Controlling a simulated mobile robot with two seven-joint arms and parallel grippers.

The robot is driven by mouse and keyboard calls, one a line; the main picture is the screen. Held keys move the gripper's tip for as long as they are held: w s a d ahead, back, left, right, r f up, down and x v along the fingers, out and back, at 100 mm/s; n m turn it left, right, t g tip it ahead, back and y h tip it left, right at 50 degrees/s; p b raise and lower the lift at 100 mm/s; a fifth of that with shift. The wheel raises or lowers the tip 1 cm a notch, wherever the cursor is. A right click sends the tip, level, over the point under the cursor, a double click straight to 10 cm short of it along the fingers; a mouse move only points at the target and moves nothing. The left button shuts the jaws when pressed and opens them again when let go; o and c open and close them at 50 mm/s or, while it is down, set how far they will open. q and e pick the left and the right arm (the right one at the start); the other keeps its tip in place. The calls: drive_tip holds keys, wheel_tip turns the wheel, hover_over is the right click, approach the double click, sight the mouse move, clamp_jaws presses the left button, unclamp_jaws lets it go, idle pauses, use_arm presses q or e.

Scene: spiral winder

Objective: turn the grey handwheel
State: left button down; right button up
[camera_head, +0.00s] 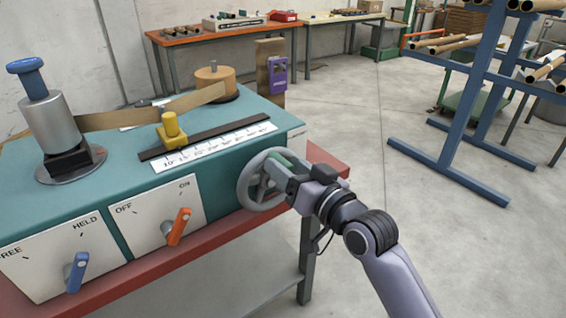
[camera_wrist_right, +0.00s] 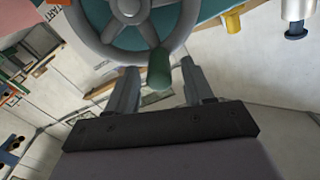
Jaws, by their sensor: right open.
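The grey handwheel (camera_head: 262,188) is mounted on the right end of the teal winder (camera_head: 215,140). It also shows at the top of the right wrist view (camera_wrist_right: 107,40), with spokes, a hub and a green handle (camera_wrist_right: 159,69) on its rim. My right gripper (camera_head: 288,175) is at the wheel's right side in the head view. In the right wrist view my right gripper (camera_wrist_right: 158,80) is open, with the green handle's end between its two fingers and gaps on both sides. In the head view the gripper hides part of the wheel. My left gripper is not in view.
An orange lever (camera_head: 179,227) and a blue lever (camera_head: 77,272) stick out of the winder's front. A steel cylinder with a blue knob (camera_head: 27,67) stands on top. The winder sits on a red-topped table (camera_head: 185,255). Open floor lies to the right, before a blue rack (camera_head: 465,110).

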drive_tip(key=shift+x, duration=1)
clamp_jaws()
drive_tip(key=shift+d, duration=0.15)
